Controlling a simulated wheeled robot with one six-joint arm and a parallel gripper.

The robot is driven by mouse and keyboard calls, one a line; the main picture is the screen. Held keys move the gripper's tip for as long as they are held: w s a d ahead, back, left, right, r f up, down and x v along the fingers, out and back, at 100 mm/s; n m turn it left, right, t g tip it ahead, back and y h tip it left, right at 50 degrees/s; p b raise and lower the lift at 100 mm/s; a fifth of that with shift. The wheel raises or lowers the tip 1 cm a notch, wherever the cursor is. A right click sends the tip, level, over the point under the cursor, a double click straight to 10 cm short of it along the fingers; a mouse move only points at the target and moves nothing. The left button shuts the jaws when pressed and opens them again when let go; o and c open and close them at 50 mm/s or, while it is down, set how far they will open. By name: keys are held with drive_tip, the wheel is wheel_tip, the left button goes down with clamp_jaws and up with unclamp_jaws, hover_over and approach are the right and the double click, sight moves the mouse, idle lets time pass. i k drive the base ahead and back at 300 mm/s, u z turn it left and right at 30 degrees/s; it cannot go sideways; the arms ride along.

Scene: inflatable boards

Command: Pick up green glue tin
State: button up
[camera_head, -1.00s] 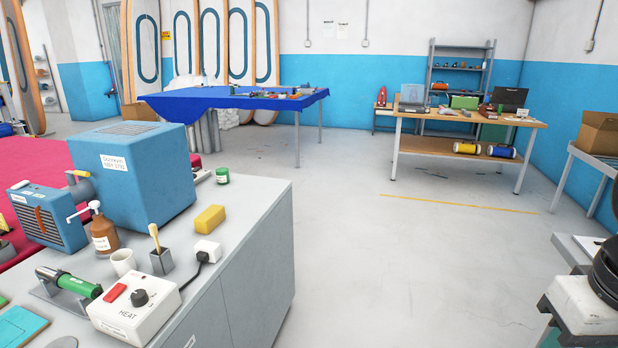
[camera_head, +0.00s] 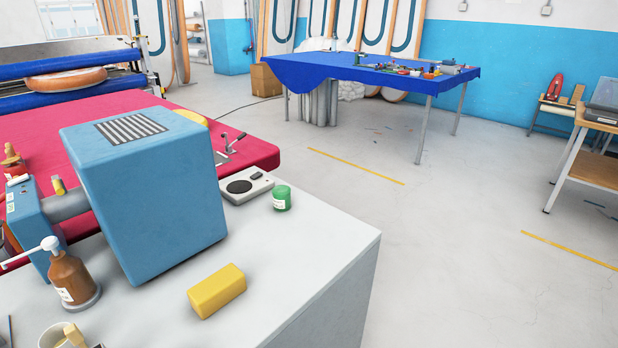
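A small green tin (camera_head: 282,198) with a pale label stands upright on the grey cabinet top (camera_head: 330,245). It is near the back edge, to the right of a flat white device with a dark round disc (camera_head: 247,186). A large blue box-shaped machine (camera_head: 150,195) stands to the left of the tin. Nothing covers the tin. My gripper is not in view.
A yellow block (camera_head: 217,291) lies in front of the tin. A brown pump bottle (camera_head: 72,280) and a cup (camera_head: 62,338) stand at the lower left. A red-covered table (camera_head: 250,150) lies behind. Open floor (camera_head: 460,230) is at right.

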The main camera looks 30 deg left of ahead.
sight(281, 194)
drive_tip(key=i, duration=2.2)
drive_tip(key=u, duration=2.25)
